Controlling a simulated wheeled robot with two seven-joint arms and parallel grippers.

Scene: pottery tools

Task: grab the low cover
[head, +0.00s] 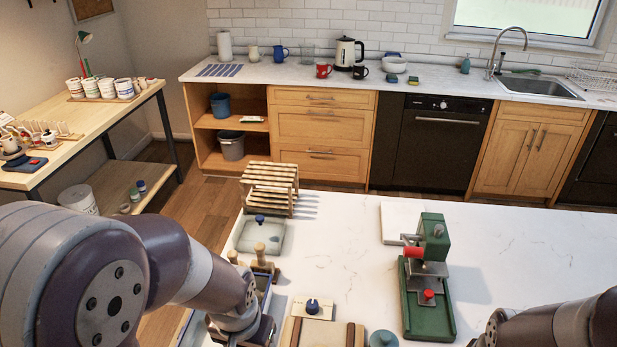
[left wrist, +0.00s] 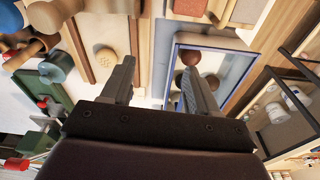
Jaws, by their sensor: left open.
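Two low, flat covers with blue knobs show in the head view. One pale square cover (head: 265,237) lies beside the wooden rack at the counter's left. A smaller cream square piece with a dark blue knob (head: 312,308) lies at the front, by the wooden boards. I cannot tell which is the low cover. My left arm reaches in from the left, its hand low at the front left. In the left wrist view my left gripper (left wrist: 158,85) is open, with nothing between its fingers. My right arm shows at the lower right; its gripper is out of view.
A green clamp-like tool (head: 428,290) stands right of the middle. A slatted wooden rack (head: 269,184) stands at the far left edge. A blue-edged box (left wrist: 233,66) holding round brown pieces lies near my left gripper. The counter between the left cover and green tool is mostly clear.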

